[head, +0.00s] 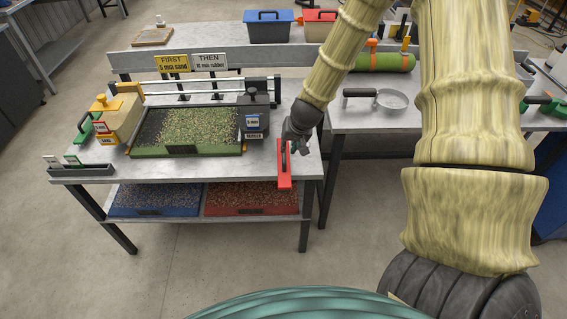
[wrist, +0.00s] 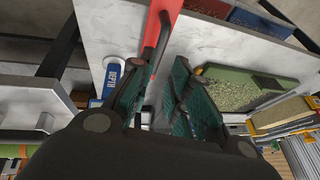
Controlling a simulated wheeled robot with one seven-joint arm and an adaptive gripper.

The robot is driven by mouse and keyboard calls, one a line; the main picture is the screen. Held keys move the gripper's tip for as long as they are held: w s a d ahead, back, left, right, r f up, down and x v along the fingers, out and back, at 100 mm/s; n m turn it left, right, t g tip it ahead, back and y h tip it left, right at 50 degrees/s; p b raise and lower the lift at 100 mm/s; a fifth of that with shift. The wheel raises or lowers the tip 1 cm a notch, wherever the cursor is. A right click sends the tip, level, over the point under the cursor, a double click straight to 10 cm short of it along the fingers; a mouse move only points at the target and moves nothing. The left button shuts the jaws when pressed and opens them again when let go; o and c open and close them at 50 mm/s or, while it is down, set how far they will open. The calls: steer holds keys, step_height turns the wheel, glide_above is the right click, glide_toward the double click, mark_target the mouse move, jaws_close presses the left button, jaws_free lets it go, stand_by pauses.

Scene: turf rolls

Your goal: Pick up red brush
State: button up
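The red brush (head: 284,172) is a flat red bar with a dark handle, at the right front corner of the near table. Its red body reaches the table's front edge. My gripper (head: 293,146) is low over that corner, close to the brush, and hides part of it. In the wrist view the red brush (wrist: 166,12) and its dark handle (wrist: 155,45) lie beyond the fingertips. My gripper (wrist: 160,72) is open there, with a gap between its green-padded fingers. The handle end lines up with the gap, nearer the left finger; I cannot tell whether they touch.
A turf tray (head: 190,128) and a dark block (head: 254,122) stand left of the brush. A round metal pan (head: 390,101) and green roll (head: 388,62) are on the right table. Blue (head: 155,208) and red trays (head: 250,208) are below.

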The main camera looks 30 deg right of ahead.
mark_target(284, 155)
steer(key=shift+p+x, duration=0.5)
steer(key=shift+x, duration=2.1)
steer(key=shift+p+x, duration=1)
steer(key=shift+x, duration=1.6)
steer(key=shift+s+d, duration=0.1)
jaws_close()
